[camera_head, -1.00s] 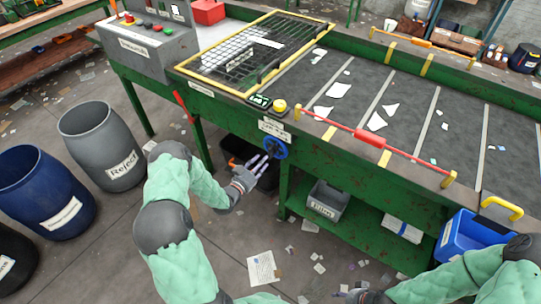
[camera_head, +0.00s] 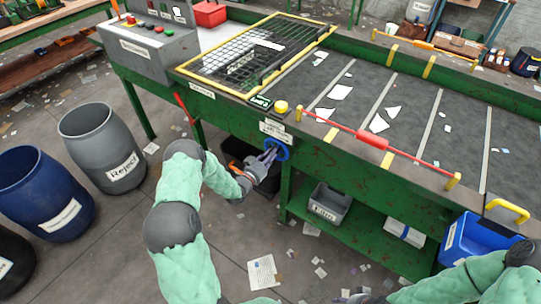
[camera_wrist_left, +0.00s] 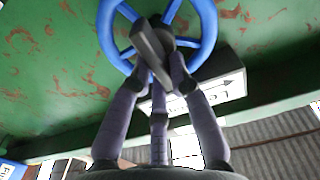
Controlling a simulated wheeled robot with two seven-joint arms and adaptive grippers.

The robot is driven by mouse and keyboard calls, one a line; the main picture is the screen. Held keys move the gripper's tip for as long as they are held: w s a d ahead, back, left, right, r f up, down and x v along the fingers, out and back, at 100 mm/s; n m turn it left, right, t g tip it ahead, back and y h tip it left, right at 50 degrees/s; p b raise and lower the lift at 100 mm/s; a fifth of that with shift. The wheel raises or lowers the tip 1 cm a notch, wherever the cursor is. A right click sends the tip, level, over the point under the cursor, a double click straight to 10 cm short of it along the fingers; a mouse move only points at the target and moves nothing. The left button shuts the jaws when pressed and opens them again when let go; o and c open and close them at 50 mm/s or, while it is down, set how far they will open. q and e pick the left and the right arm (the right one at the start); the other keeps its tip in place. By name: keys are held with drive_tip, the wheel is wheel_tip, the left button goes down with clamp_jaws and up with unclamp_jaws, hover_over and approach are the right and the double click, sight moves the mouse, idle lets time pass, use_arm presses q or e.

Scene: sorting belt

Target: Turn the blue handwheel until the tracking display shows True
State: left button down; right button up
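The blue handwheel (camera_head: 277,149) is on the green front of the belt, below a white label. In the left wrist view the blue rim and spokes (camera_wrist_left: 205,25) show behind a dark grey piece at the hub (camera_wrist_left: 155,50). My left gripper (camera_head: 268,157) is at the wheel. Its fingers (camera_wrist_left: 157,82) reach up around the dark hub piece, close to it; firm contact cannot be told. A small dark display (camera_head: 261,103) with green text sits on the belt edge; its text is too small to read. My right gripper (camera_head: 362,297) is partly visible at the bottom edge.
A yellow button (camera_head: 281,107) stands beside the display. A red bar (camera_head: 371,138) runs along the belt edge. A grey bin (camera_head: 329,204) is on the lower shelf and a blue bin (camera_head: 470,243) hangs at right. A grey Reject barrel (camera_head: 100,146) stands left.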

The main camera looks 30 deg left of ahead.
idle(0.3)
use_arm(q)
drive_tip(key=shift+d+f+m+b, duration=0.1)
drive_tip(key=shift+d+m+b, duration=0.05)
drive_tip(key=shift+m+b, duration=1)
drive_tip(key=shift+d+f+m+b, duration=0.15)
drive_tip(key=shift+m+b, duration=0.55)
drive_tip(key=shift+m, duration=0.75)
drive_tip(key=shift+d+f+m+b, duration=0.1)
drive_tip(key=shift+d+m+b, duration=0.05)
drive_tip(key=shift+m+b, duration=1)
drive_tip(key=shift+m, duration=0.35)
drive_tip(key=c, duration=1.1)
unclamp_jaws()
drive_tip(key=shift+c, duration=0.2)
drive_tip(key=shift+s, duration=0.15)
drive_tip(key=s+a, duration=0.1)
drive_tip(key=s, duration=1)
drive_tip(key=shift+s, duration=0.4)
